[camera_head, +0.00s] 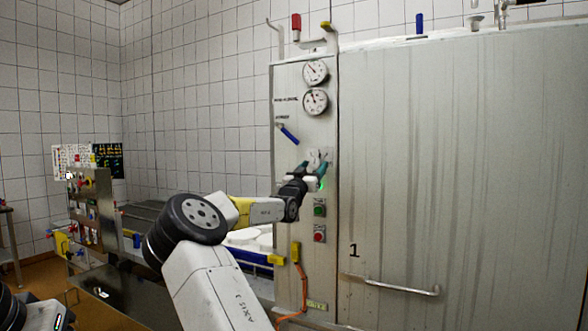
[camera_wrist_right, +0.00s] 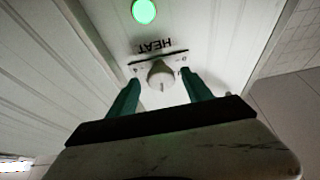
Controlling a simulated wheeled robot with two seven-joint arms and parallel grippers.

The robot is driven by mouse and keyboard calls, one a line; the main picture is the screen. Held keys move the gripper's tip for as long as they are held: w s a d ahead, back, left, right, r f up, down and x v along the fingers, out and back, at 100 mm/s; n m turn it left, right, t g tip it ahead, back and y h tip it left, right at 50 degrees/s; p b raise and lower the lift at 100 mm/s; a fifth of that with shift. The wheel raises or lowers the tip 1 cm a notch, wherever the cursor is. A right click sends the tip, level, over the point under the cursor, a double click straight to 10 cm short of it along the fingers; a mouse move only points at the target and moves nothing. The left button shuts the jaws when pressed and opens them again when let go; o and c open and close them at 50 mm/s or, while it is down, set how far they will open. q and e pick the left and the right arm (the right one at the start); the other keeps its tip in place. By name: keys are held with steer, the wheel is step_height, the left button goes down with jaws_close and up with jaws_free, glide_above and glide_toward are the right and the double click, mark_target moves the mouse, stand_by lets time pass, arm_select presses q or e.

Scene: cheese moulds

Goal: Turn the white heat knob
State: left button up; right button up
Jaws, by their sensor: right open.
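The white heat knob (camera_wrist_right: 161,74) shows in the right wrist view, on a light panel under an upside-down "HEAT" label (camera_wrist_right: 156,47). My right gripper (camera_wrist_right: 163,85) is open, with one green finger on each side of the knob. Gaps show between the fingers and the knob, and I cannot tell if they reach around it. In the head view my right gripper (camera_head: 316,168) is at the panel (camera_head: 309,125), below the gauges, and largely hides the knob. My left gripper is not in view; only a bit of dark arm shows at the lower left.
A green light (camera_wrist_right: 144,11) glows near the knob. A green button (camera_head: 319,207) and a red button (camera_head: 319,234) sit below my right gripper. A blue handle (camera_head: 288,133) and two gauges (camera_head: 315,102) are above. A large metal door (camera_head: 460,170) stands to the right.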

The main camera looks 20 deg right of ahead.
steer(key=shift+w+d+r, duration=0.2)
steer(key=shift+w+d, duration=0.05)
steer(key=shift+d, duration=0.1)
steer(key=shift+d, duration=0.1)
jaws_close()
steer(key=shift+d+n+t+y, duration=0.1)
steer(key=shift+n+t+y, duration=0.45)
steer(key=shift+n, duration=0.85)
steer(key=shift+s, duration=0.1)
jaws_free()
